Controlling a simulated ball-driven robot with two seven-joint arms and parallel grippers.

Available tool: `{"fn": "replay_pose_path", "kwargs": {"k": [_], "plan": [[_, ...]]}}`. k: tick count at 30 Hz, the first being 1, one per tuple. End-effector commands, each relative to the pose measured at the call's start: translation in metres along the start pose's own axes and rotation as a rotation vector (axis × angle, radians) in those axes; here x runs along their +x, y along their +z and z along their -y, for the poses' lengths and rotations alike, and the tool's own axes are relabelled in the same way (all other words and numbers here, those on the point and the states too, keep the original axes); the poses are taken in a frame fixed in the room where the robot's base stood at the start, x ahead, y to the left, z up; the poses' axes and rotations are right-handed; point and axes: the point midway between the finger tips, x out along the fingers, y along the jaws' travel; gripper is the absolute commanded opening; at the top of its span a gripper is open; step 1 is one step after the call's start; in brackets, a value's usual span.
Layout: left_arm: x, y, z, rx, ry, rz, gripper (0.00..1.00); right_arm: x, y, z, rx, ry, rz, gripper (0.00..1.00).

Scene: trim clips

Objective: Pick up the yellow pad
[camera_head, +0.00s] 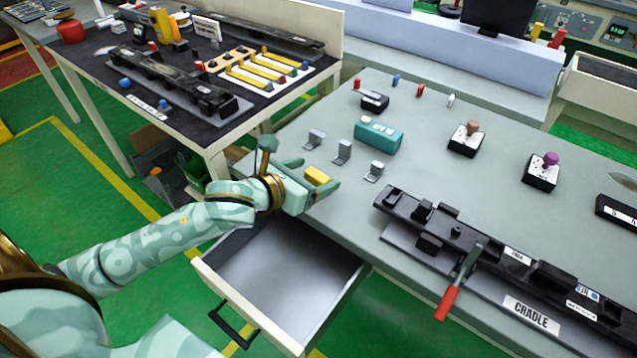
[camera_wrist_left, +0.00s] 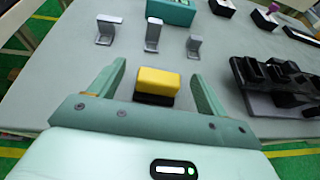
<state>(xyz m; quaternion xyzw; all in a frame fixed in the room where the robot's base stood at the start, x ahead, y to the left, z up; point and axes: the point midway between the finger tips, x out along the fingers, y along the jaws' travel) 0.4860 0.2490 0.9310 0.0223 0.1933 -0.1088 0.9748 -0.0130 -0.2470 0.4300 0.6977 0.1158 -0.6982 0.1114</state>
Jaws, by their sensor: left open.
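The yellow pad (camera_head: 318,176) is a small block with a dark lower part near the left edge of the grey-green table. In the left wrist view the pad (camera_wrist_left: 158,82) lies between the two fingers of my left gripper (camera_wrist_left: 160,88), with a gap on each side. My left gripper (camera_head: 314,180) is open around the pad in the head view, and one finger partly hides it. I cannot tell whether the pad touches the palm side. My right gripper is not in view.
Metal brackets (camera_head: 343,152) and a teal box (camera_head: 379,135) stand just beyond the pad. An open drawer (camera_head: 290,262) juts out below the table edge. A black cradle (camera_head: 455,232) with a red-handled lever (camera_head: 447,303) is at the right. The table between is clear.

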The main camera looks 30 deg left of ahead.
Motion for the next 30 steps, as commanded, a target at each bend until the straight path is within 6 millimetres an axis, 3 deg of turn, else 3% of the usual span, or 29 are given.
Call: {"fn": "replay_pose_path", "kwargs": {"k": [6,15,21,30], "plan": [[0.037,-0.009,0.001,-0.004,0.002,-0.001,0.76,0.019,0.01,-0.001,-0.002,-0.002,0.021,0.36],[0.043,-0.005,0.001,0.0,0.0,-0.001,0.76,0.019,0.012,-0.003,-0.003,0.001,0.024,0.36],[0.043,-0.005,0.001,-0.001,0.0,-0.001,0.28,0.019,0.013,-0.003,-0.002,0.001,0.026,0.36],[0.042,-0.004,0.001,-0.001,0.0,0.0,0.28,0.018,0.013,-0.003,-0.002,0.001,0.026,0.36]]}}
